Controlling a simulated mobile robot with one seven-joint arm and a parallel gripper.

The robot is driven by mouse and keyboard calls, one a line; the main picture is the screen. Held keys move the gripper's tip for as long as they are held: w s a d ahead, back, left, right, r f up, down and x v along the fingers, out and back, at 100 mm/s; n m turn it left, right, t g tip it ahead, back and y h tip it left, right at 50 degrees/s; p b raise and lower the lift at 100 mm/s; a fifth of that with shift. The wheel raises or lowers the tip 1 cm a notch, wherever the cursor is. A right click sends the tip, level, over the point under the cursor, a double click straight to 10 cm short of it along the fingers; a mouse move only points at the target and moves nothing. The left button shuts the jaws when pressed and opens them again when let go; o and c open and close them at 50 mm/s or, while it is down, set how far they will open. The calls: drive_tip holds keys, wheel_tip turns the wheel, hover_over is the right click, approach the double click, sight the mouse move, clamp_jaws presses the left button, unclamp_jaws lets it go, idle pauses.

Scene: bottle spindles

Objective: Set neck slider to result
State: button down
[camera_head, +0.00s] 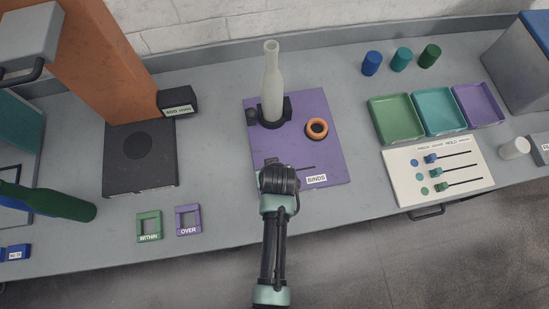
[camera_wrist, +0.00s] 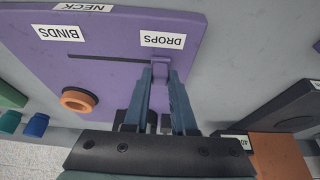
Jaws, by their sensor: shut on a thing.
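The purple neck board (camera_head: 318,155) lies on the bench, and it fills the upper part of the wrist view (camera_wrist: 120,35). Its dark slot (camera_wrist: 105,58) runs between a BINDS label (camera_wrist: 60,33) and a DROPS label (camera_wrist: 163,40); a NECK label (camera_wrist: 84,7) is on the edge. The purple slider knob (camera_wrist: 161,68) is at the DROPS end. My gripper (camera_wrist: 163,80) is shut on the knob, one finger on each side. In the head view my gripper (camera_head: 272,166) is over the board's near left corner and hides the knob.
A pale bottle (camera_head: 271,75) stands upright in a black holder on the board, beside an orange ring (camera_head: 317,128). A white slider panel (camera_head: 407,185) and coloured trays (camera_head: 396,117) are at right.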

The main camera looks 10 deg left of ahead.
drive_tip(key=c, duration=1.2)
unclamp_jaws()
drive_tip(key=shift+s+a, duration=0.1)
drive_tip(key=shift+a, duration=0.1)
drive_tip(key=o, duration=0.5)
drive_tip(key=shift+a, duration=0.1)
drive_tip(key=shift+d+r, duration=0.1)
drive_tip(key=shift+d, duration=0.1)
drive_tip(key=b+v, duration=0.1)
drive_tip(key=v, duration=1.1)
drive_tip(key=shift+s+r, duration=0.2)
drive_tip(key=shift+r, duration=0.15)
